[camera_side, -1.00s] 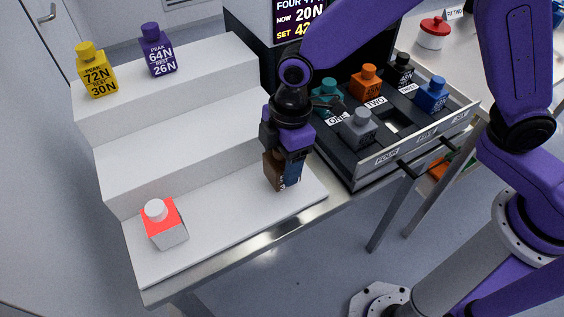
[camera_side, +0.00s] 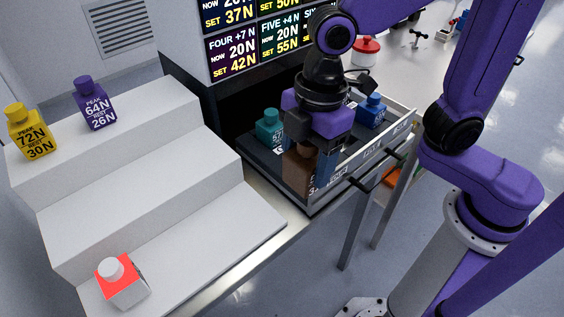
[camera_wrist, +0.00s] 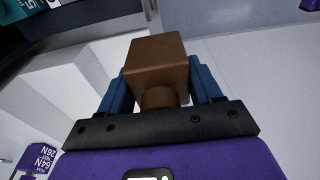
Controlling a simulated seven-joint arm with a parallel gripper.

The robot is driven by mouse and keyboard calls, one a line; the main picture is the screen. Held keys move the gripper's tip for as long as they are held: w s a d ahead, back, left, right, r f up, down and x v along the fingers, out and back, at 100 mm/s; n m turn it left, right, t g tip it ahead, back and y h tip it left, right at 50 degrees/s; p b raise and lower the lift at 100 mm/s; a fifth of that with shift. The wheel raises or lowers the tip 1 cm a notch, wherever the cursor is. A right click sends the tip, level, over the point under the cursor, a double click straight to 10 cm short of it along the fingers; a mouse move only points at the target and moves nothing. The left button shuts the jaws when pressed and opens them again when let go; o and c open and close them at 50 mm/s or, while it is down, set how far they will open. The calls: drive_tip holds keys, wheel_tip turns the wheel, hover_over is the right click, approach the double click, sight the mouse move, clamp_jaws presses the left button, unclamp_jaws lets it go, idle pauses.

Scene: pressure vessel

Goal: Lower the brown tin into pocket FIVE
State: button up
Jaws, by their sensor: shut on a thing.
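My gripper (camera_side: 312,178) is shut on the brown tin (camera_side: 297,172), held over the front left part of the open drawer (camera_side: 401,131). In the wrist view the brown tin (camera_wrist: 157,62) sits between my two blue fingers, its round cap towards my wrist. Pocket FIVE cannot be made out; my gripper covers much of the drawer's inside. I cannot tell the tin's height above the drawer. The screen (camera_side: 255,47) reads FIVE +4 N, now 20 N, set 55 N.
In the drawer, a teal tin (camera_side: 270,128) stands left of my gripper and a blue tin (camera_side: 371,110) right of it. White steps (camera_side: 150,165) at left hold a yellow tin (camera_side: 31,133), a purple tin (camera_side: 95,104) and a red-topped white tin (camera_side: 122,283).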

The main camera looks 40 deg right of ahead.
drive_tip(key=shift+s+d+r, duration=0.3)
drive_tip(key=shift+s+d, duration=0.05)
drive_tip(key=shift+d, duration=0.05)
drive_tip(key=s+d+r, duration=0.1)
drive_tip(key=s+d, duration=0.1)
drive_tip(key=d, duration=0.9)
drive_tip(key=s+d, duration=0.2)
drive_tip(key=d, duration=0.9)
drive_tip(key=shift+w+a+f, duration=0.15)
drive_tip(key=shift+w+f, duration=1.45)
drive_tip(key=shift+w, duration=0.75)
drive_tip(key=shift+w+a+f, duration=0.15)
drive_tip(key=shift+w+f, duration=1.5)
drive_tip(key=shift+w, duration=0.65)
drive_tip(key=shift+w+a+f, duration=0.15)
drive_tip(key=shift+w+f, duration=1.45)
drive_tip(key=shift+w, duration=0.75)
drive_tip(key=shift+f, duration=1.5)
drive_tip(key=shift+f, duration=0.15)
